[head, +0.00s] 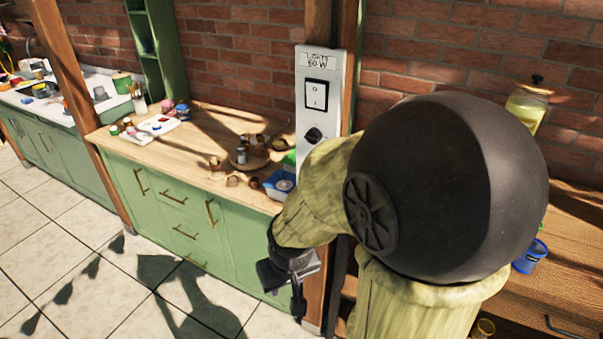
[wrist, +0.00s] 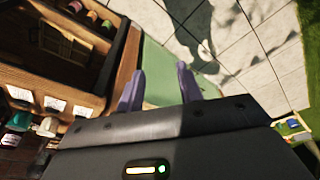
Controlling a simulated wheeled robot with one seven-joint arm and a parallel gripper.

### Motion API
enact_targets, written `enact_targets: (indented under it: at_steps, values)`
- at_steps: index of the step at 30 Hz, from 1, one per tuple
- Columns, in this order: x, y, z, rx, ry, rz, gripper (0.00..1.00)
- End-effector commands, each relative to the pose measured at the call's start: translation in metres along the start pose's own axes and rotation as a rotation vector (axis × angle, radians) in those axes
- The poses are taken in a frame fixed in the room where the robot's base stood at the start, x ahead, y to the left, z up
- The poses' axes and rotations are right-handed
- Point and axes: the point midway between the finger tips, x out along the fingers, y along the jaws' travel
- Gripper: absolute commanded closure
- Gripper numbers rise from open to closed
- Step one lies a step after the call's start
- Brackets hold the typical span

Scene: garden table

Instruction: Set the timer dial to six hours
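The white control panel (head: 302,90) is fixed upright on a wooden post in the head view. It has a label reading something like "LIGHTS 60 W", a rocker switch (head: 317,95) and a round black dial (head: 313,135) below it. The dial's markings are too small to read, and my arm hides the panel's lower part. My gripper (head: 297,297) hangs low, well below the dial, in front of the green cabinet. In the wrist view my gripper (wrist: 160,88) has its two fingers apart with nothing between them. The panel is not recognisable in the wrist view.
A wooden counter (head: 195,163) left of the post holds pots, a blue box (head: 280,183) and a paint palette. A wooden shelf unit (head: 570,235) with a blue bucket (head: 531,257) stands at the right. Tiled floor (head: 60,265) lies open at the left.

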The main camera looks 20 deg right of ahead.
Motion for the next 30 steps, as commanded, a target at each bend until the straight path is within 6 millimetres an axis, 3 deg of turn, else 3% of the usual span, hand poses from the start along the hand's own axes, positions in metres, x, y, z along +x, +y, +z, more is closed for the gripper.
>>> enact_targets:
  at_steps: [7,10,14,22,30]
  values:
    - [0.000,0.000,0.000,0.000,0.000,0.000,0.64]
    - [0.000,-0.001,-0.002,0.004,0.004,-0.002,0.44]
    - [0.005,-0.009,-0.017,0.037,0.043,-0.021,0.42]
    - [0.035,-0.025,-0.099,0.288,0.287,-0.031,0.42]
    - [0.061,-0.005,-0.163,0.541,0.608,0.157,0.42]
